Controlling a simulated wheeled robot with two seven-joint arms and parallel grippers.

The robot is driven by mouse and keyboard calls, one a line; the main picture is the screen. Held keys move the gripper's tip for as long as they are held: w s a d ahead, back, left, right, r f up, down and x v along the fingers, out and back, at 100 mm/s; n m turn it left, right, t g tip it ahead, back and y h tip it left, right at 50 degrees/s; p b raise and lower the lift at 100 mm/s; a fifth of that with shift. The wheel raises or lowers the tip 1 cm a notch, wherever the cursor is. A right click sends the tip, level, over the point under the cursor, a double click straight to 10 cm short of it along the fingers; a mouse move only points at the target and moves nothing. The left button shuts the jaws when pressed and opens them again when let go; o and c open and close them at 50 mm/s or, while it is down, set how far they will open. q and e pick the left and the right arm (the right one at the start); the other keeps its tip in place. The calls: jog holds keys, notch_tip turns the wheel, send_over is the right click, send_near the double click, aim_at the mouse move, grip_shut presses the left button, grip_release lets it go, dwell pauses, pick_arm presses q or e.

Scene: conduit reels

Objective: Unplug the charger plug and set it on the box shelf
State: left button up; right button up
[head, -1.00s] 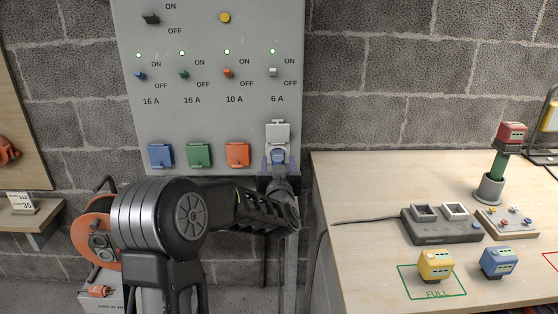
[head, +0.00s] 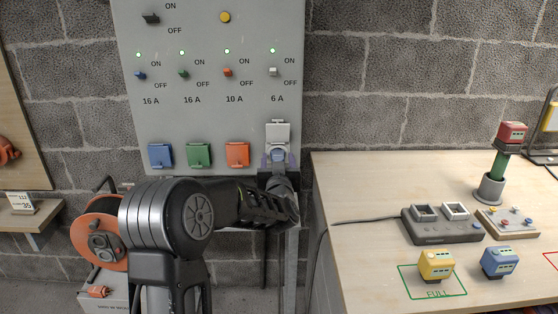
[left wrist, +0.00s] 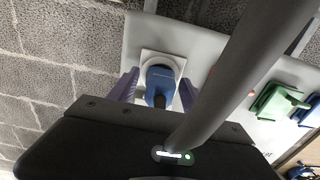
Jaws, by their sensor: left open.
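The charger plug (head: 278,156) is blue and sits in the 6 A socket at the lower right of the grey panel, under a raised white lid (head: 277,133). It also shows in the left wrist view (left wrist: 160,83), seated against the white socket plate. My left gripper (head: 278,161) is open, with one purple-grey finger on each side of the plug. In the left wrist view (left wrist: 157,84) gaps show between the fingers and the plug. My arm hides the area below the socket, and I cannot make out the box shelf clearly. My right gripper is not in view.
Blue (head: 161,155), green (head: 199,155) and orange (head: 237,154) socket lids are closed left of the plug. An orange reel (head: 98,232) stands lower left. The wooden table (head: 350,185) at right holds a grey charger (head: 440,228) and several coloured battery blocks.

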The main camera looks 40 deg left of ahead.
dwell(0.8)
pick_arm(q)
grip_shut()
dwell(0.5)
jog(key=shift+s+d, duration=0.1)
dwell(0.4)
jog(key=shift+b+v, duration=0.3)
jog(key=shift+v, duration=2.55)
